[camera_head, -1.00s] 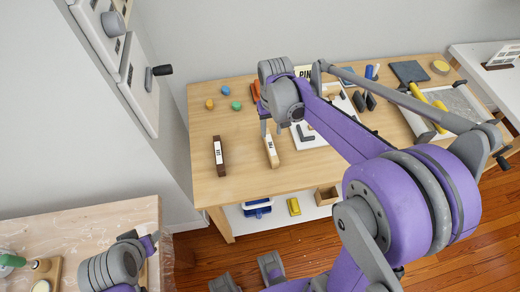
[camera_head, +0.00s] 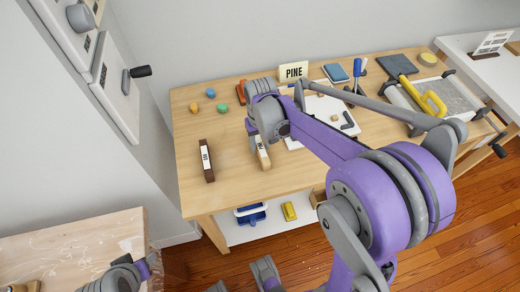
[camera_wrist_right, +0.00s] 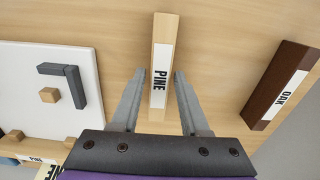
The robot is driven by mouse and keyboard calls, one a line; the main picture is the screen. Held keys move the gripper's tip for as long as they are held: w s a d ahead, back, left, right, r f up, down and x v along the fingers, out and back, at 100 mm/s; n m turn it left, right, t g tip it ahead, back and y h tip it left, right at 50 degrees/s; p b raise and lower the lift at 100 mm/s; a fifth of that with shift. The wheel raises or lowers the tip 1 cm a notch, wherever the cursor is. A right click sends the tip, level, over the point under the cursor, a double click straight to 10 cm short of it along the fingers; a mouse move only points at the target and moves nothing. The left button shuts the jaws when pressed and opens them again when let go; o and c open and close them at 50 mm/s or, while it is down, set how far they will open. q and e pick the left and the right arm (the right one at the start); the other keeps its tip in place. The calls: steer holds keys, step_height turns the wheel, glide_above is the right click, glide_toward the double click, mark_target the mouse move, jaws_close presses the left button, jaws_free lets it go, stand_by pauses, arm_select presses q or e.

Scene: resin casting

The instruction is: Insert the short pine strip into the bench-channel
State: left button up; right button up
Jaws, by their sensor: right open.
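The short pine strip (camera_head: 264,158) lies on the wooden table, light-coloured with a white label. In the right wrist view the pine strip (camera_wrist_right: 160,40) reads PINE. My right gripper (camera_wrist_right: 158,78) is open, with one finger on each side of the strip's near end and gaps between. In the head view my right gripper (camera_head: 256,140) is over the strip's back end, its fingers largely hidden. My left arm shows at the lower left, but its fingers cannot be made out. I cannot identify the bench-channel in these frames.
A dark oak strip (camera_head: 206,160) lies left of the pine one. A white board (camera_wrist_right: 45,75) carries a grey L-shaped piece (camera_wrist_right: 65,78) and a small wooden cube (camera_wrist_right: 49,95). A PINE sign (camera_head: 293,72) stands at the back. Bare table lies between the strips.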

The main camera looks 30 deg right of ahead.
mark_target(261, 146)
steer(key=shift+c, duration=0.2)
jaws_close()
steer(key=shift+r, duration=0.15)
steer(key=shift+r+p, duration=1.85)
steer(key=shift+r, duration=0.6)
